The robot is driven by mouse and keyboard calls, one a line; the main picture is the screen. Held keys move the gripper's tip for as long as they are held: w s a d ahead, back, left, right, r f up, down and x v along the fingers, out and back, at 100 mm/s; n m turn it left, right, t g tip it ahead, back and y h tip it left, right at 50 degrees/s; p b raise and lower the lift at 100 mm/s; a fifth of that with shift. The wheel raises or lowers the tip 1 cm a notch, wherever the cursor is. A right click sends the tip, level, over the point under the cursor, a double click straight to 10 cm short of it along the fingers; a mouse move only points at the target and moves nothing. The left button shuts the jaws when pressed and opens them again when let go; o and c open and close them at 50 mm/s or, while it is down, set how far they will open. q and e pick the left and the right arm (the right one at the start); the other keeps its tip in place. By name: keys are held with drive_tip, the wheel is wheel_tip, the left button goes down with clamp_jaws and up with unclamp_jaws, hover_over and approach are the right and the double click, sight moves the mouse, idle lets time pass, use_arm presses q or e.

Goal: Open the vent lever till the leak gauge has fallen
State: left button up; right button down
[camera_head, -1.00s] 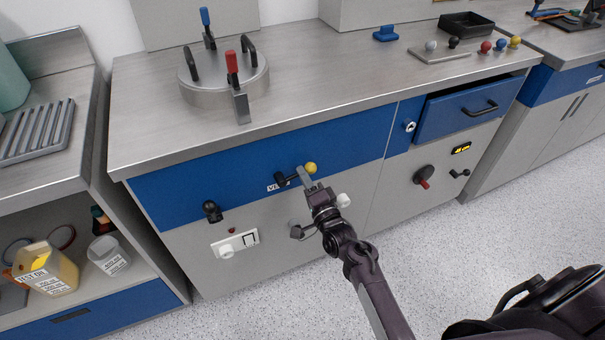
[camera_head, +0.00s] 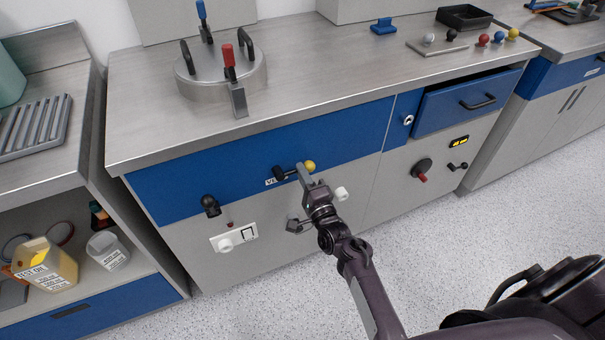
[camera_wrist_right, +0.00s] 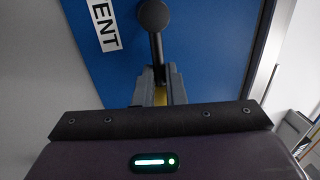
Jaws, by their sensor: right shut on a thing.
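My left gripper is out of view.
A partly open blue drawer (camera_head: 467,101) stands right of the lever. A lidded chamber (camera_head: 221,80) stands on the worktop. The floor in front is clear.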

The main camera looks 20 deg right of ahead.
drive_tip(key=c, duration=1.5)
unclamp_jaws()
drive_tip(key=s+f, duration=0.1)
drive_tip(key=s, duration=0.6)
drive_tip(key=shift+s+d+f, duration=0.15)
drive_tip(key=shift+s+f, duration=0.15)
